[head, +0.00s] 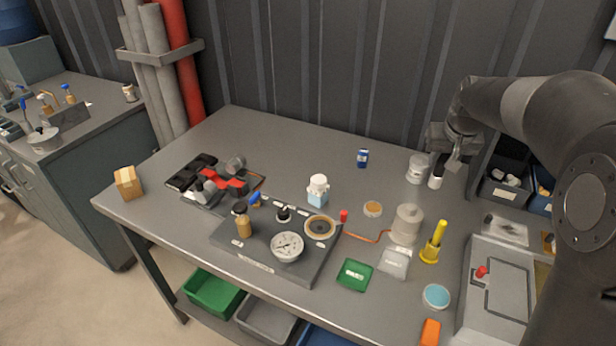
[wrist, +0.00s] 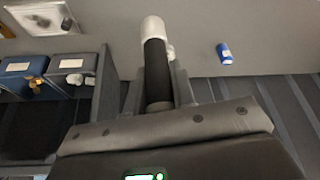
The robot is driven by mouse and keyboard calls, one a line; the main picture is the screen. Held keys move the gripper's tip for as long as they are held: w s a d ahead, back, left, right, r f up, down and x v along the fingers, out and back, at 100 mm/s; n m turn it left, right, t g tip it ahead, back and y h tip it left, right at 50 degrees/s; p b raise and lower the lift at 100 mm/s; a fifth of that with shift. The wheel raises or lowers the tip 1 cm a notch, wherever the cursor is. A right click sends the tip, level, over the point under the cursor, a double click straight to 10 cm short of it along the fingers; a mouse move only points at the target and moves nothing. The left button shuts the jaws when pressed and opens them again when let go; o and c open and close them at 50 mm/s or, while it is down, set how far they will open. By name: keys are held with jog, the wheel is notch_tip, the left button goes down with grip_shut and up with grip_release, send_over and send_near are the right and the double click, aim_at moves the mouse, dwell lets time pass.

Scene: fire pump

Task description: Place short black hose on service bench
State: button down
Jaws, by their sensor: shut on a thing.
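The short black hose (wrist: 155,68) is a dark tube with a white end, held between my gripper's fingers (wrist: 158,92) in the wrist view. In the head view my gripper (head: 450,162) is at the back right of the grey bench (head: 290,135). The hose's white end (head: 435,183) points down toward the bench top there. I cannot tell whether it touches the surface. My gripper is shut on the hose, and its fingers partly hide the upper end.
A white jar (head: 417,168) stands close left of the hose. A blue can (head: 362,158) is farther left, with clear bench between. Bins (head: 505,190) stand on the right. A yellow-handled tool (head: 434,243) and a glass-like vessel (head: 406,224) stand in front.

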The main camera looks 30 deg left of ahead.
jog(key=s+a+f+n+y, duration=0.1)
jog(key=a+n, duration=0.1)
jog(key=a, duration=0.9)
jog(key=s+a+f+n+g, duration=0.1)
jog(key=s+a+n, duration=0.15)
jog(key=a, duration=0.85)
jog(key=s+a+f+n+y, duration=0.1)
jog(key=a+n, duration=0.2)
jog(key=a, duration=0.9)
jog(key=shift+a+f, duration=0.2)
jog(key=shift+f, duration=5)
jog(key=shift+f, duration=0.15)
jog(key=c, duration=1.2)
grip_release()
jog(key=v, duration=1.2)
jog(key=shift+w+d, duration=0.15)
jog(key=shift+w, duration=0.2)
